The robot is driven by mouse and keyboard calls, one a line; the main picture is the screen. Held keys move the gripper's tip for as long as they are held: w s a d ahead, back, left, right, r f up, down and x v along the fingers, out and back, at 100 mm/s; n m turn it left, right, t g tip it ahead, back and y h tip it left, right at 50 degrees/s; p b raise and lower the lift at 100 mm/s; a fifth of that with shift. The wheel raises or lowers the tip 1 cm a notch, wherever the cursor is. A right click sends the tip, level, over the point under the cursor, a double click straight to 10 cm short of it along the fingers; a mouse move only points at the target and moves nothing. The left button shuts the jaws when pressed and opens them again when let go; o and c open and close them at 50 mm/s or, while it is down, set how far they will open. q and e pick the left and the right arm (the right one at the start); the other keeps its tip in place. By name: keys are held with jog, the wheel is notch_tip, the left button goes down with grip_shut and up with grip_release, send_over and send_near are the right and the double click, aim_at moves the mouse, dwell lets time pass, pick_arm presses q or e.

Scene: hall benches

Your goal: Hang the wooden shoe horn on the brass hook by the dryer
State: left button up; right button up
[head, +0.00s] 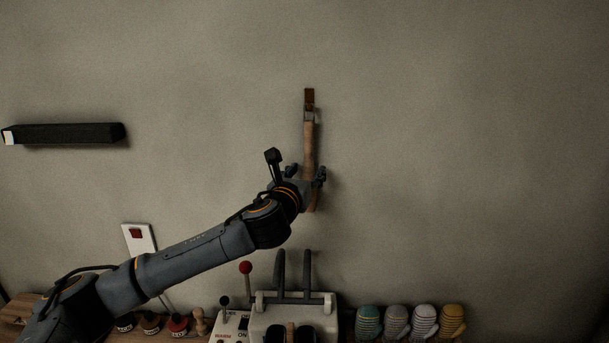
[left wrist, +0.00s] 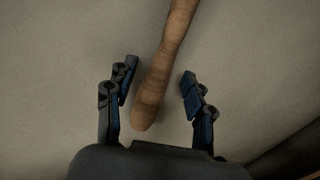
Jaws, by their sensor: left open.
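The wooden shoe horn (head: 310,150) hangs nearly upright against the wall, its top at the brass hook (head: 309,98). Whether a loop or hole goes over the hook is too small to tell. My left gripper (head: 306,175) is around the shoe horn's lower part with its jaws open. In the left wrist view, the shoe horn's rounded lower end (left wrist: 150,100) lies between the two parted fingers (left wrist: 158,90), with a gap on each side. The dryer (head: 296,308) stands below on the bench, with two dark upright posts. My right gripper is not in view.
A black bar-shaped shelf (head: 70,133) is on the wall at left. A white plate with a red switch (head: 136,235) is below it. A red-knobbed lever (head: 246,268) and several striped mittens (head: 410,322) line the bench. The wall at right is clear.

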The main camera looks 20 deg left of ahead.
pick_arm(q)
jog(key=s, duration=1.2)
jog(key=s+d+f+n+g, duration=0.2)
jog(key=s+f+n, duration=0.2)
jog(key=f+n, duration=0.3)
jog(key=s+d+f+n+g+h, duration=0.1)
jog(key=s+d+f+n+g, duration=0.15)
jog(key=s+f+n, duration=0.4)
jog(key=s+d+f+n+g, duration=0.1)
jog(key=s+f+n+g, duration=0.2)
jog(key=f, duration=0.6)
jog(key=s+a+f+n+g, duration=0.2)
jog(key=s+f+n+g, duration=0.1)
jog(key=s+f+n, duration=0.6)
jog(key=s+a+f+n+g, duration=0.35)
jog(key=s+f+n, duration=0.35)
jog(key=s, duration=0.4)
notch_tip(320, 180, down, 30)
jog(key=d+n+g+b, duration=0.1)
jog(key=b, duration=0.6)
jog(key=s+a+f+g+b, duration=0.1)
jog(key=s+f+b, duration=0.2)
jog(key=s+f, duration=0.6)
jog(key=s+a+f+b, duration=0.2)
jog(key=s+f+b, duration=0.2)
jog(key=s+f, duration=0.5)
notch_tip(320, 180, down, 8)
jog(key=shift+s+f+g+y, duration=0.1)
jog(key=shift+s+g+y, duration=0.2)
jog(key=shift+g, duration=0.1)
